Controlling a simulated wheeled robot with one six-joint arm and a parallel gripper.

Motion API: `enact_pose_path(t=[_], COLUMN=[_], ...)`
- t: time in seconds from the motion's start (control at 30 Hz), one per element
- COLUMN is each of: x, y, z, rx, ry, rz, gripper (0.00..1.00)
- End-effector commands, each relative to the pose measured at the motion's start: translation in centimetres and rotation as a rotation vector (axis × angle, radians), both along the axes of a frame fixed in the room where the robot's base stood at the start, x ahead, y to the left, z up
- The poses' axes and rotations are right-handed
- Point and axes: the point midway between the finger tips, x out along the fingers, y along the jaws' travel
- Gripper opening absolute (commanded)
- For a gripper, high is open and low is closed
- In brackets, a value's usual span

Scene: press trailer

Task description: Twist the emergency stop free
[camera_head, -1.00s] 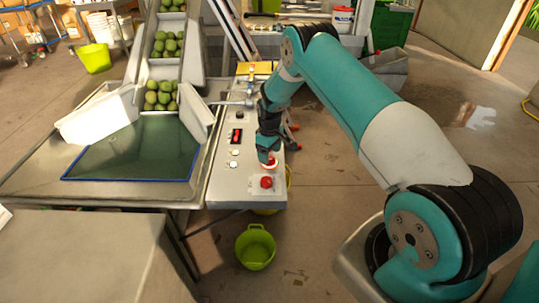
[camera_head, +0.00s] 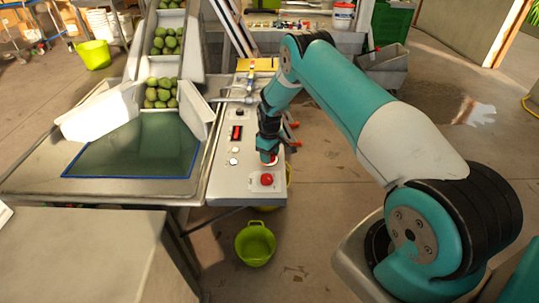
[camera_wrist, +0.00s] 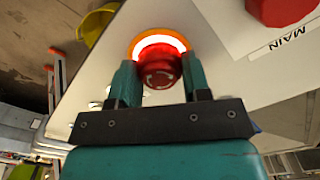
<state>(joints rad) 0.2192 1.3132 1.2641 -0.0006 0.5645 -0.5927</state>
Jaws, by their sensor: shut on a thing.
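The emergency stop (camera_wrist: 160,62) is a red mushroom button with twist arrows on its face, ringed by a lit white-orange collar. It sits between the two fingers of my gripper (camera_wrist: 160,82) in the wrist view, and they are shut on its sides. In the head view my gripper (camera_head: 268,157) is down at the near end of the pale control panel (camera_head: 225,190), mostly hiding the button. A second red knob (camera_head: 267,180) is just nearer on the panel; in the wrist view it shows at the upper right, beside a "MAIN" label (camera_wrist: 285,44).
A green tub (camera_head: 255,245) stands on the floor in front.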

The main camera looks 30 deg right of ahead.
Motion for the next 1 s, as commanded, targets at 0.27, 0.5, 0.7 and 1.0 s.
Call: enact_pose_path(t=[0.27, 0.5, 0.7, 1.0], x=[0.05, 0.08, 0.09, 0.09], y=[-0.09, -0.13, -0.15, -0.17], z=[-0.24, -0.23, -0.15, 0.01], rx=[-0.002, -0.001, -0.002, -0.001], ry=[-0.001, -0.002, -0.003, -0.002], rz=[-0.122, -0.312, -0.466, -0.627], gripper=[0.2, 0.2, 0.2, 0.2])
